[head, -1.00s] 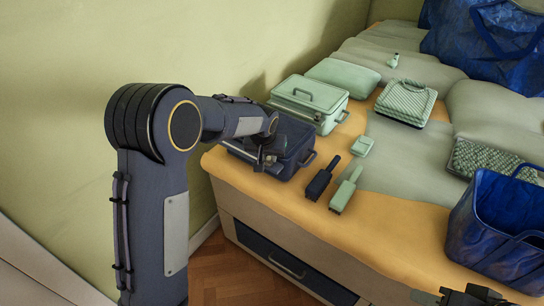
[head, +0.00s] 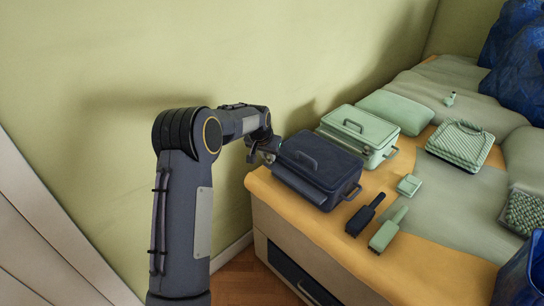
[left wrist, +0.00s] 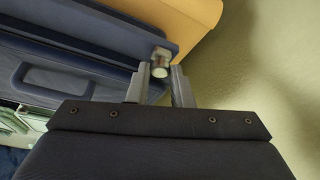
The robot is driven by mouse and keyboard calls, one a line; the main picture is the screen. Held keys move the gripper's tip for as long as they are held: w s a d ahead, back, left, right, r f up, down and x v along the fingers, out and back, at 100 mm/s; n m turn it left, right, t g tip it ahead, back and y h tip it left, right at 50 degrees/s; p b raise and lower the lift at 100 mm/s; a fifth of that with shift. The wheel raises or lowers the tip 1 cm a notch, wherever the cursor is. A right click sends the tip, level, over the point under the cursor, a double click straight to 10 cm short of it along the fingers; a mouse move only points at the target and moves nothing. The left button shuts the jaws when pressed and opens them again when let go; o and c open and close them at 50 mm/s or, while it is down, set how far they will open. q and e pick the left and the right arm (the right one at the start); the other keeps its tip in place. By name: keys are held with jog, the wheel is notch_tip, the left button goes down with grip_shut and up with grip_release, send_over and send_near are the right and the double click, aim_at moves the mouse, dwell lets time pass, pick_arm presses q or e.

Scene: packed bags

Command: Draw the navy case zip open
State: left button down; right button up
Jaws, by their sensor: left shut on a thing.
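The navy case (head: 318,160) sits at the near left corner of the bed, its handle on top of the lid. It also fills the upper left of the left wrist view (left wrist: 70,75). My left gripper (head: 266,152) is at the case's left end, by the front corner. In the left wrist view the gripper (left wrist: 158,82) is shut on a small pale metal zip pull (left wrist: 160,58) beside the case's edge. The lid still lies over the body; how far the seam is parted is hard to tell. My right gripper is out of view.
A mint case (head: 358,138) stands close behind the navy one. A navy brush (head: 364,215), a mint brush (head: 388,229) and a small mint box (head: 408,185) lie to its right. The wall is close on the left. Blue bags stand at the right.

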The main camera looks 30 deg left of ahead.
pick_arm(q)
jog(key=shift+a, duration=0.25)
jog(key=c, duration=1.3)
grip_release()
jog(key=v, duration=0.8)
